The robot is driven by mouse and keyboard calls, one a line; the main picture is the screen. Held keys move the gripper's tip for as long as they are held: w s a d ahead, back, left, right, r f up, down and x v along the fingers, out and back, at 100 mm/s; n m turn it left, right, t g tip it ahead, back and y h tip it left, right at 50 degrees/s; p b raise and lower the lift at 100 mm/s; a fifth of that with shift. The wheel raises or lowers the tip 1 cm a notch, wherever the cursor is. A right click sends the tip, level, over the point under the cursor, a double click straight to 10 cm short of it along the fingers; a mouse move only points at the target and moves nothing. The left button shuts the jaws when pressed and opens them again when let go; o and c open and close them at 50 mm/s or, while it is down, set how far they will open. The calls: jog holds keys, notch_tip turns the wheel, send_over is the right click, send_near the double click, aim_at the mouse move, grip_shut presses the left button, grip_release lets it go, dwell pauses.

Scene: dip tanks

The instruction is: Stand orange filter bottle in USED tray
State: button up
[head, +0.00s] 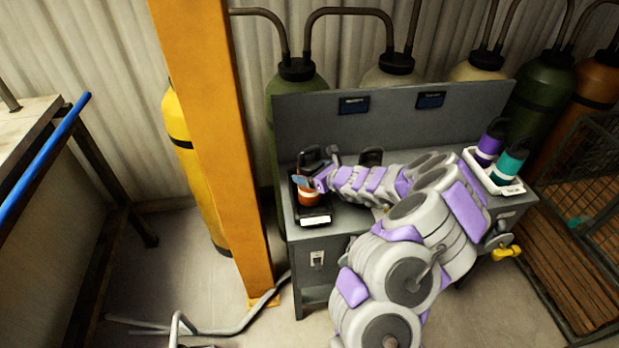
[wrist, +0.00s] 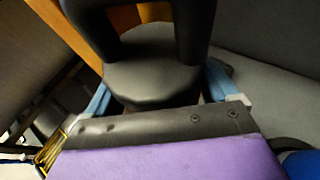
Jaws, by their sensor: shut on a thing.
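The orange filter bottle (head: 309,197) stands at the left end of the grey bench, within or just above a black tray (head: 318,208) with a white label on its front. I cannot read the label or tell whether the bottle's base touches the tray. My gripper (head: 304,183) is at the bottle's top and covers part of it. In the wrist view my gripper (wrist: 158,90) has blue fingertips on either side of a dark round cap, shut on it. The bottle's orange body is hidden below the cap there.
A white tray (head: 512,189) at the bench's right end holds a purple-banded bottle (head: 490,142) and a teal-banded bottle (head: 510,160). Dark looped fittings (head: 371,156) stand behind my arm. An orange post (head: 215,130) rises just left of the bench. A grey panel (head: 390,118) backs it.

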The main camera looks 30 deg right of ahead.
jog(key=shift+f, duration=0.65)
jog(key=o, duration=1.3)
jog(key=shift+p+v, duration=1.5)
jog(key=shift+v, duration=4.55)
